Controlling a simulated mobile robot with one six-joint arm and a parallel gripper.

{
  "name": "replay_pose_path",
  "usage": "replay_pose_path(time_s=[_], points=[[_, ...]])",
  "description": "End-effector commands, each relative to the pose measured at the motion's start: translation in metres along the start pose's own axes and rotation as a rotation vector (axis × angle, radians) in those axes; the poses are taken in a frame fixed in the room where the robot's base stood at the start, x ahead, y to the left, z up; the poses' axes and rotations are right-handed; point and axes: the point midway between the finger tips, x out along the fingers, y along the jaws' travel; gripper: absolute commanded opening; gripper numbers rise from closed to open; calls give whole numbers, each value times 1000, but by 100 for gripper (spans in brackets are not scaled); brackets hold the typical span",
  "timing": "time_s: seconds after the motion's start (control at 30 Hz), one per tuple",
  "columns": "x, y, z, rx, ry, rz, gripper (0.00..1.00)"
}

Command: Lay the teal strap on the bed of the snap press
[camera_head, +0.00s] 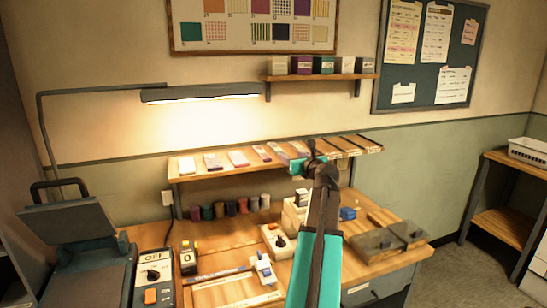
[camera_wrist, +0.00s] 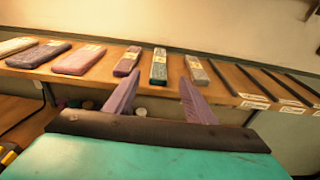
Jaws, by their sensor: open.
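A narrow grey-green strap with a pale label, the closest to teal on the wall shelf, lies in the wrist view (camera_wrist: 159,70). My gripper (camera_wrist: 159,77) is open and empty, its two purple-tinted fingers pointing at the shelf, one tip on either side of that strap in the picture. Whether the tips reach it in depth is unclear. In the head view my gripper (camera_head: 309,160) is at the shelf's front edge. Which bench machine is the snap press is unclear; a cream device (camera_head: 295,214) stands partly behind my arm, its bed not clearly visible.
Other straps lie beside it: a purple one (camera_wrist: 127,61) to the left and a grey one (camera_wrist: 197,72) to the right. Empty dark-divided slots fill the shelf's right end. A hinged dark press (camera_head: 72,222) stands left, a knobbed cream box (camera_head: 278,241) mid-bench, grey blocks (camera_head: 375,243) right.

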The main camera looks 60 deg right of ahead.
Motion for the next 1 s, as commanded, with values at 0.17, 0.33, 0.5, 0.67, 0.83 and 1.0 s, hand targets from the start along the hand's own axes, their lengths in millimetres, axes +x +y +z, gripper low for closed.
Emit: replay_pose_path(time_s=[0.17,0.33,0.5,0.67,0.83,1.0], points=[[0,0,-2,0,0,0,50],[0,0,-2,0,0,0,50],[2,-1,-2,0,0,-1,50],[13,-2,-1,0,0,-1,50],[31,-2,-1,0,1,0,50],[49,-3,-1,1,1,-2,50]])
